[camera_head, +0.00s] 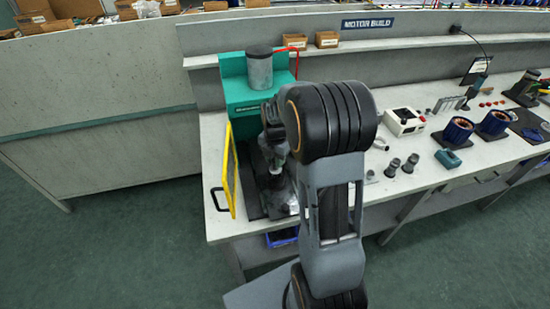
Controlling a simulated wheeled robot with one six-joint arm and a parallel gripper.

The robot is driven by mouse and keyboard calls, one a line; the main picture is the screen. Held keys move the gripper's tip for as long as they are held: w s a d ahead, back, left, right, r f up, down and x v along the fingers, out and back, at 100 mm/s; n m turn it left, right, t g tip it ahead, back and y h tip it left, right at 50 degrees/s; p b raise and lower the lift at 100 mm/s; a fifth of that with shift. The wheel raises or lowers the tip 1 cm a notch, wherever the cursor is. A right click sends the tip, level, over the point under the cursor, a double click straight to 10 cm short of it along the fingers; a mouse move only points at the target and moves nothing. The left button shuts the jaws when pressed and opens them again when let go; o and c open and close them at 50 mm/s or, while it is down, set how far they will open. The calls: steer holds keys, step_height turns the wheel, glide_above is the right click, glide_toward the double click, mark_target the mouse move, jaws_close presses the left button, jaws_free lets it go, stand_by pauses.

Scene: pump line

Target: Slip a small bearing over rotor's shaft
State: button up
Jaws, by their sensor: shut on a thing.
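My gripper (279,158) is low in front of the green press, largely hidden behind my own wrist and arm. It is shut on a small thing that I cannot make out. The rotor and its shaft cannot be told apart from the dark parts of the press bed around my gripper. I cannot tell whether the held thing touches a shaft. Two small dark upright parts (402,165) stand on the bench to the right of my arm; they are too small to name surely.
The green press (241,87) with a grey cylinder on top stands at the bench's left end. A yellow-framed guard (229,171) stands left of my gripper. A white control box (404,122), blue motor housings (457,131) and a teal block (447,158) lie to the right.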

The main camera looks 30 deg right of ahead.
steer(key=o, duration=1.1)
steer(key=shift+c, duration=0.2)
steer(key=shift+r, duration=0.1)
steer(key=shift+r+p, duration=1.9)
steer(key=shift+r, duration=0.6)
steer(key=s+a+r+m+t, duration=0.2)
steer(key=s+a+r+m, duration=0.2)
steer(key=m, duration=0.8)
steer(key=s+a+r+m+t, duration=0.2)
steer(key=s+a+r+m, duration=0.3)
steer(key=s+m, duration=0.7)
steer(key=shift+a+r+t, duration=0.2)
steer(key=shift+r+t, duration=0.1)
steer(key=shift+r, duration=1.05)
